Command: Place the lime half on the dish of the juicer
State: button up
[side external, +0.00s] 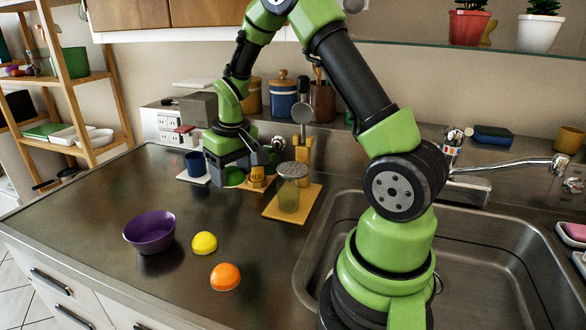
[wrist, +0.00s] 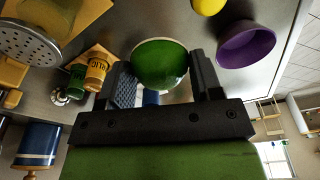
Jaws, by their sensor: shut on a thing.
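My gripper (side external: 232,180) is shut on the green lime half (side external: 236,176) and holds it above the counter, left of the juicer. In the wrist view the lime half (wrist: 160,62) sits between the two fingers (wrist: 163,85), its rounded green side showing. The juicer has a grey perforated dish (side external: 292,169) on top of a clear greenish glass (side external: 289,195); nothing lies on the dish. The dish also shows at the left of the wrist view (wrist: 25,45). The juicer stands on a yellow board (side external: 274,212), with a yellow post (side external: 304,155) behind the glass.
Small jars (side external: 257,178) stand between my gripper and the juicer. A blue mug (side external: 194,161) is behind left. A purple bowl (side external: 150,231), yellow half fruit (side external: 204,243) and orange half fruit (side external: 225,277) lie in front. The sink (side external: 480,262) is right. The left counter is clear.

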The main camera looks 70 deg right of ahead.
jog(key=s+a, duration=0.3)
jog(key=s, duration=0.5)
send_over(292, 168)
jog(key=shift+s+r, duration=0.25)
jog(key=shift+r, duration=0.05)
jog(key=shift+f, duration=1.75)
jog(key=o, duration=0.5)
jog(key=shift+f, duration=0.15)
jog(key=o, duration=0.4)
